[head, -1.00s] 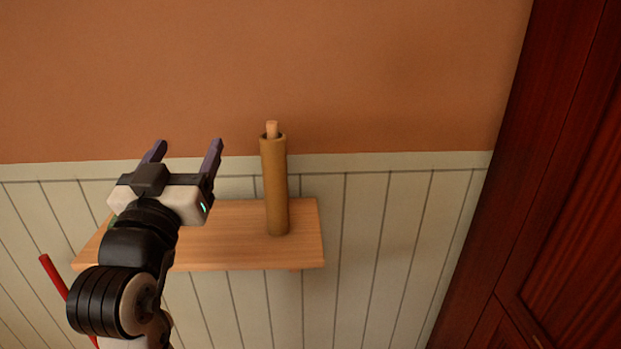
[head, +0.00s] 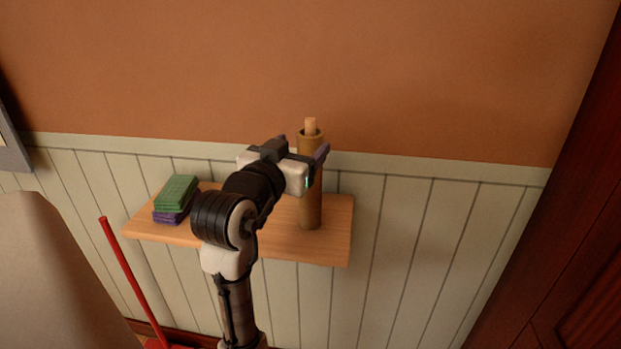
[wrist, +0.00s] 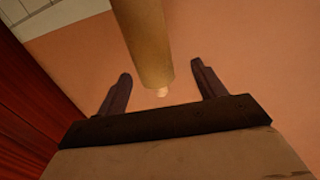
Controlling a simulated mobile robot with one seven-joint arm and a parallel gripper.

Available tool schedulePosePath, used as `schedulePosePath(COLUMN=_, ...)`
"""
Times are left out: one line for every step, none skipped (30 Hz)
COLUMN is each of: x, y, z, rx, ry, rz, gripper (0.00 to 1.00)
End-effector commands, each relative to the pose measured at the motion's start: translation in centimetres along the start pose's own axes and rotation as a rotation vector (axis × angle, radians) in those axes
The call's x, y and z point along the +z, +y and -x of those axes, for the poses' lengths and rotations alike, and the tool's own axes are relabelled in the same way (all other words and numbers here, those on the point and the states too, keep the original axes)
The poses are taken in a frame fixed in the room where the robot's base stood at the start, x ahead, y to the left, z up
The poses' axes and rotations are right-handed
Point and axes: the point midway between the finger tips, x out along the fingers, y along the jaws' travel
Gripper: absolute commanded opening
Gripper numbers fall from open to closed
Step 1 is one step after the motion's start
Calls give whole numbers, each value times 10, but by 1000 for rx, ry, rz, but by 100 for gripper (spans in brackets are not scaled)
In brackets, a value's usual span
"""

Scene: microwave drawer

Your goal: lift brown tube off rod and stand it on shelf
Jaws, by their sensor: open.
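The brown tube (head: 311,205) stands upright on the right part of the wooden shelf (head: 335,240). The light wooden rod (head: 311,126) pokes out of its top. My gripper (head: 304,148) is open at the upper part of the tube, with one finger showing in front of it on the right.
Green (head: 177,192) and purple (head: 172,214) stacked items lie on the shelf's left end. A red pole (head: 125,265) stands at the lower left, near a pale rounded object (head: 45,275). A dark red wooden cabinet (head: 575,260) is at the right.

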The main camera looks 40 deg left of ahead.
Motion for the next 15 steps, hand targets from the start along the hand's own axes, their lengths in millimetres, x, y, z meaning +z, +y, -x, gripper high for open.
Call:
schedulePosePath(x=0, y=0, z=-3, rx=0, ry=0, rz=0, gripper=69)
schedulePosePath(x=0, y=0, z=-4, rx=1, ry=0, rz=0, gripper=69)
schedulePosePath(x=-1, y=1, z=-7, rx=2, ry=0, rz=0, gripper=69)
schedulePosePath(x=-1, y=2, z=-11, rx=2, ry=-1, rz=0, gripper=69)
schedulePosePath(x=-1, y=3, z=-14, rx=2, ry=-2, rz=0, gripper=69)
schedulePosePath(x=0, y=4, z=-21, rx=2, ry=-2, rz=1, gripper=69)
schedulePosePath(x=0, y=5, z=-26, rx=3, ry=-3, rz=1, gripper=69)
schedulePosePath(x=0, y=6, z=-30, rx=3, ry=-3, rz=2, gripper=69)
schedulePosePath(x=1, y=7, z=-36, rx=2, ry=-2, rz=1, gripper=69)
schedulePosePath(x=1, y=7, z=-41, rx=2, ry=-2, rz=1, gripper=69)
schedulePosePath(x=1, y=6, z=-44, rx=2, ry=-1, rz=1, gripper=69)
schedulePosePath(x=2, y=6, z=-49, rx=2, ry=-1, rz=1, gripper=69)
schedulePosePath(x=2, y=6, z=-51, rx=2, ry=-1, rz=1, gripper=69)
schedulePosePath(x=2, y=6, z=-53, rx=2, ry=-1, rz=0, gripper=69)
schedulePosePath(x=3, y=6, z=-55, rx=1, ry=0, rz=0, gripper=69)
